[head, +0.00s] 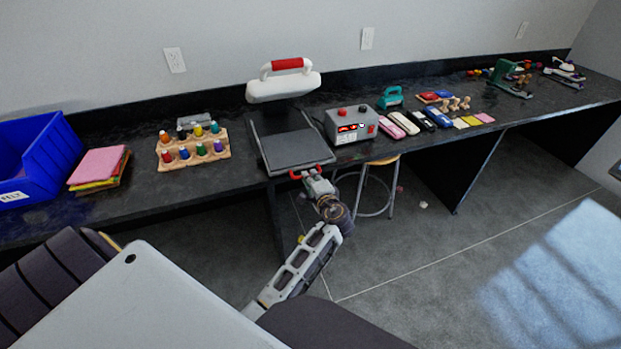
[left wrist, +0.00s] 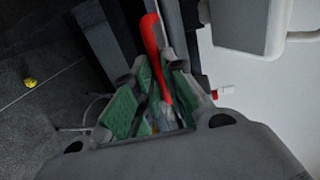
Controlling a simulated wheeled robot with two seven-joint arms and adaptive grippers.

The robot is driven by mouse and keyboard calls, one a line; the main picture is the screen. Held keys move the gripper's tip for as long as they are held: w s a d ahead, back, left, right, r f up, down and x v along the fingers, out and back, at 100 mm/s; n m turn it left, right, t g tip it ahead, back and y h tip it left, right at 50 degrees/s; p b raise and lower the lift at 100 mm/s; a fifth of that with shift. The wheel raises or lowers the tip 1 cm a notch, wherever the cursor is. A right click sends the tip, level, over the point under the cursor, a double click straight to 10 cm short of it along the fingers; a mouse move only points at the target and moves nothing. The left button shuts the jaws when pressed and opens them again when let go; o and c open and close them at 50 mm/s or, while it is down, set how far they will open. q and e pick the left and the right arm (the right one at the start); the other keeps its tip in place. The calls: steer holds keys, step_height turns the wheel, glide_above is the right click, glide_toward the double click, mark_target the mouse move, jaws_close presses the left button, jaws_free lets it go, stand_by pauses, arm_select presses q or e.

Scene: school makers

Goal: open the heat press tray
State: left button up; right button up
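The heat press stands on the black bench, its white upper part (head: 284,87) with a red grip on top raised at the back. Its flat grey tray (head: 296,150) lies in front and below, near the bench's front edge. A red tray handle (head: 328,163) sticks out at the tray's front; it also shows in the left wrist view (left wrist: 154,45). My left gripper (head: 312,175) is at this handle, from the front. In the left wrist view its green-padded fingers (left wrist: 157,68) close in on both sides of the handle. My right gripper is not in view.
A grey control box (head: 351,125) stands right of the press. A wooden rack of colored bottles (head: 192,150) and a blue bin (head: 35,160) are to the left. A stool (head: 382,160) stands below the bench. The floor at right is open.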

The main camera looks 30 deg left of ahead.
arm_select(q)
steer(key=o, duration=0.3)
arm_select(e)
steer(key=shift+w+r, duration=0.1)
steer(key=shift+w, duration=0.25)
arm_select(q)
steer(key=shift+a, duration=0.1)
